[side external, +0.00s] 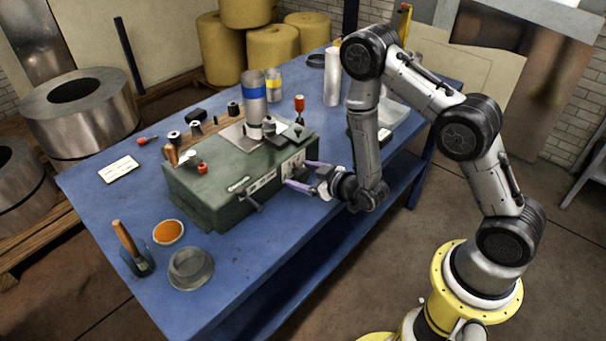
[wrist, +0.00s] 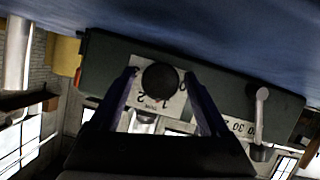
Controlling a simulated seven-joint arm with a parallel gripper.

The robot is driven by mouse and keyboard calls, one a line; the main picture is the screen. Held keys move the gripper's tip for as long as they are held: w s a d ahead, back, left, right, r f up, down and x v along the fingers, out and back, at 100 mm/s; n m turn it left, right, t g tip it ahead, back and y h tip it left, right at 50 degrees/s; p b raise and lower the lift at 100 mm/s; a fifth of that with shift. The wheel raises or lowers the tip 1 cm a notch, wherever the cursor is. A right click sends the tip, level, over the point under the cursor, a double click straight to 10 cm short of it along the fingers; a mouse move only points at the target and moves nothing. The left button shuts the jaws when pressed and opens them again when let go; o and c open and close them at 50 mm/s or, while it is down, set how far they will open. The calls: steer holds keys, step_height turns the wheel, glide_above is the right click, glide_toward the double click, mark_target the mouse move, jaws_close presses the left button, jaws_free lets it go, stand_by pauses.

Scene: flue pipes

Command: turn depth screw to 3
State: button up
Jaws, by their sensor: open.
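The green machine box (side external: 215,200) stands on the blue table. In the wrist view, a dark round knob (wrist: 160,79), which looks like the depth screw, sits on a white dial plate (wrist: 143,113) of the machine's face. The figures 1 and 2 show beside the knob; other marks are partly hidden and the exact setting cannot be read. My gripper (side external: 299,174) is open at the machine's front face. In the wrist view its two purple fingers (wrist: 161,74) stand on either side of the knob. Contact with the knob cannot be told.
A crank handle (side external: 252,203) juts from the machine's front; its pale lever (wrist: 260,112) also shows in the wrist view. A steel cylinder with a blue band (side external: 254,95) stands on top. A grey bowl (side external: 191,268) and an orange dish (side external: 168,232) sit at front left.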

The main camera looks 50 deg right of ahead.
jaws_close()
stand_by(0.4)
steer(key=m+y, duration=0.2)
steer(key=shift+d+m, duration=0.15)
steer(key=shift+m, duration=0.15)
steer(key=m+y, duration=0.2)
steer(key=m, duration=0.1)
steer(key=shift+d+m, duration=0.1)
steer(key=shift+m, duration=0.3)
steer(key=m+t+y, duration=0.1)
steer(key=m+y, duration=0.1)
steer(key=m, duration=0.1)
steer(key=shift+f, duration=0.1)
steer(key=m+t+y, duration=0.1)
steer(key=m, duration=0.3)
steer(key=shift+y, duration=0.3)
steer(key=shift+w+t, duration=0.1)
steer(key=shift+t, duration=0.2)
